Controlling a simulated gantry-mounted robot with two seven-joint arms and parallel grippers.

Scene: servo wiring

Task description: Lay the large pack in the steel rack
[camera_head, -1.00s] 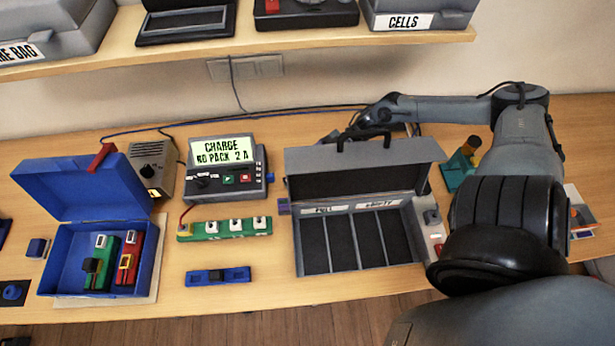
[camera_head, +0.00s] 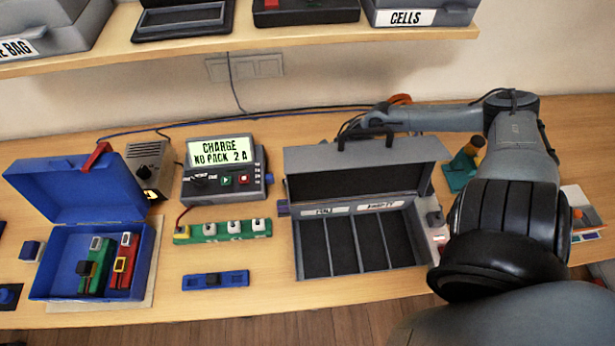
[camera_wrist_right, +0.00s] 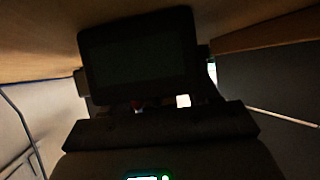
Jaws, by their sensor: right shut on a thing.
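My right arm reaches behind the raised lid of the grey case, so its gripper is mostly hidden in the head view. In the right wrist view my right gripper (camera_wrist_right: 150,112) is dark and shut on a dark, box-like block (camera_wrist_right: 138,55). I cannot tell whether this block is the large pack. No steel rack can be clearly made out. The open grey case (camera_head: 297,245) has several empty compartments under white labels, one reading FULL. A green pack (camera_head: 95,268) and a red pack (camera_head: 124,265) stand in the open blue box (camera_head: 50,262). My left gripper is out of view.
The charger (camera_head: 224,168) reads "NO PACK 2 A". A green strip (camera_head: 222,231) and a blue bar (camera_head: 216,280) lie before it. A grey speaker-like unit (camera_head: 147,165) stands left. A shelf (camera_head: 300,42) overhangs the back. Cables run along the wall.

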